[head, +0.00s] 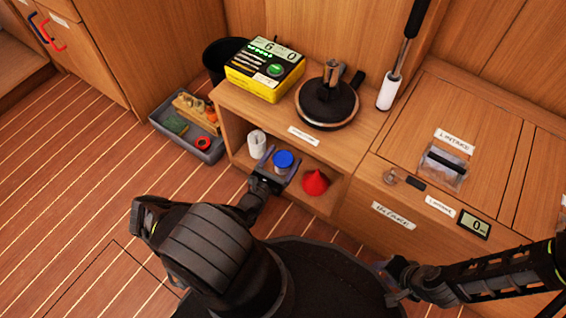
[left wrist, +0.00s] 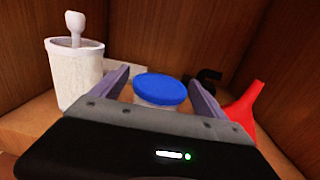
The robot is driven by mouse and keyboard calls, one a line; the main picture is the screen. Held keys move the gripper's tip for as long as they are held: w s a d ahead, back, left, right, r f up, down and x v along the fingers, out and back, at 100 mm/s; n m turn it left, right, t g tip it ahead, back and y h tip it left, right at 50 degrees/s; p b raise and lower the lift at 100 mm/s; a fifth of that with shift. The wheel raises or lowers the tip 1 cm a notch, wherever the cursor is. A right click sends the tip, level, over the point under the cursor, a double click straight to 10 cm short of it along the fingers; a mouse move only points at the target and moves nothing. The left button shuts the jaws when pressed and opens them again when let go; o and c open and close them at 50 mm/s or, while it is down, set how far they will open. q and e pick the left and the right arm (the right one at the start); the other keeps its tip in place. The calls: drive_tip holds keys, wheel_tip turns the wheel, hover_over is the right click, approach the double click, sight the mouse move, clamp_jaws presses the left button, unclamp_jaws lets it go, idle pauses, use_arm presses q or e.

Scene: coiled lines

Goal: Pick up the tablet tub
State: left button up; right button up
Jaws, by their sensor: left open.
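The tablet tub (head: 283,160) has a blue lid and a pale body. It stands on the lower shelf of the wooden cabinet. In the left wrist view the tub (left wrist: 161,90) stands upright between the fingers of my left gripper. My left gripper (head: 278,163) reaches into the open shelf and is open, with one finger on each side of the tub. Both fingers look apart from the tub, though contact low down is hidden by the gripper body. My right arm shows at the lower right, but its fingertips are not clear.
A white holder with a brush (head: 257,143) stands left of the tub on the shelf. A red funnel (head: 315,182) stands to the right. The upper shelf board lies overhead, carrying a yellow box (head: 264,72) and a dark pan (head: 327,104). A grey tray (head: 187,130) sits on the floor.

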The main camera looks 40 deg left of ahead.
sight(283, 158)
use_arm(q)
drive_tip(key=shift+c, duration=0.2)
drive_tip(key=c, duration=1.4)
wheel_tip(283, 158, up, 10)
drive_tip(key=p, duration=0.6)
